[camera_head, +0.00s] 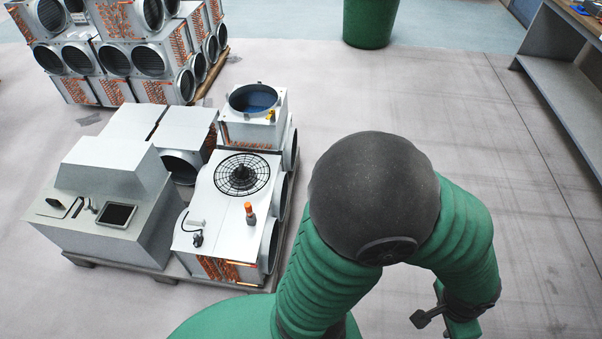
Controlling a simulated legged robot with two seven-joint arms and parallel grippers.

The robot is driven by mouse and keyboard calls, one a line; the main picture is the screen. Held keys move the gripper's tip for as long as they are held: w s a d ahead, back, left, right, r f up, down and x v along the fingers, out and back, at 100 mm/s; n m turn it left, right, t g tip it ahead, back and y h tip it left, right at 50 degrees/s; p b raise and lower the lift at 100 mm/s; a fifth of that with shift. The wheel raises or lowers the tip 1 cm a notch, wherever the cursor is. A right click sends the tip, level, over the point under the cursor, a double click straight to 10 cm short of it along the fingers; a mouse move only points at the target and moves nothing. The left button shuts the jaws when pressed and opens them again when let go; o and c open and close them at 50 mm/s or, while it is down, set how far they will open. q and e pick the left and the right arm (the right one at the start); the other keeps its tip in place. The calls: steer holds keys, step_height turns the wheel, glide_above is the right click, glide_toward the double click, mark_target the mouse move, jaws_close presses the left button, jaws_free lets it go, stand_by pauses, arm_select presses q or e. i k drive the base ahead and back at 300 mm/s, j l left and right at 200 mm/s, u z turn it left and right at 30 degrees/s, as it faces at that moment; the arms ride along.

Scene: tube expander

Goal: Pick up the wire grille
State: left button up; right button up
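The wire grille (241,174) is a round black grille of rings and spokes. It lies on top of a white machine unit (207,212) left of the middle of the head view. An orange-topped fitting (249,212) stands just in front of it on the same top. Nothing holds or covers the grille. A green ribbed arm of mine with a dark round joint (365,185) fills the lower middle and right, apart from the grille. No gripper shows elsewhere.
The unit shares a pallet with a grey console (110,190) and another unit with an open round duct (253,100). More ducted units (125,50) are stacked behind. A green bin (369,22) and a grey bench (575,95) stand farther back. The floor at right is clear.

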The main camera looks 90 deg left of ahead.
mark_target(242, 172)
steer(key=i+j+u, duration=0.2)
steer(key=u, duration=0.25)
steer(key=i+u, duration=0.25)
steer(key=u, duration=0.2)
steer(key=i+j+u, duration=0.1)
steer(key=i+u, duration=0.15)
steer(key=u, duration=0.15)
steer(key=i+l+u, duration=0.1)
steer(key=i+u, duration=0.15)
steer(key=u, duration=0.2)
steer(key=i+l+u, duration=0.15)
steer(key=u, duration=0.3)
steer(key=i+u, duration=0.2)
steer(key=u, duration=0.3)
steer(key=i+u, duration=0.25)
steer(key=u, duration=0.25)
steer(key=i+l+u, duration=0.1)
steer(key=i+u, duration=0.15)
steer(key=u, duration=0.2)
steer(key=i+l+u, duration=0.15)
steer(key=u, duration=0.35)
steer(key=i+l+u, duration=0.15)
steer(key=u, duration=0.35)
steer(key=i+l+u, duration=0.1)
steer(key=l+u, duration=0.4)
steer(key=i+l+u, duration=0.15)
steer(key=u, duration=0.3)
steer(key=l+u, duration=0.3)
steer(key=u, duration=0.15)
steer(key=i+l, duration=0.05)
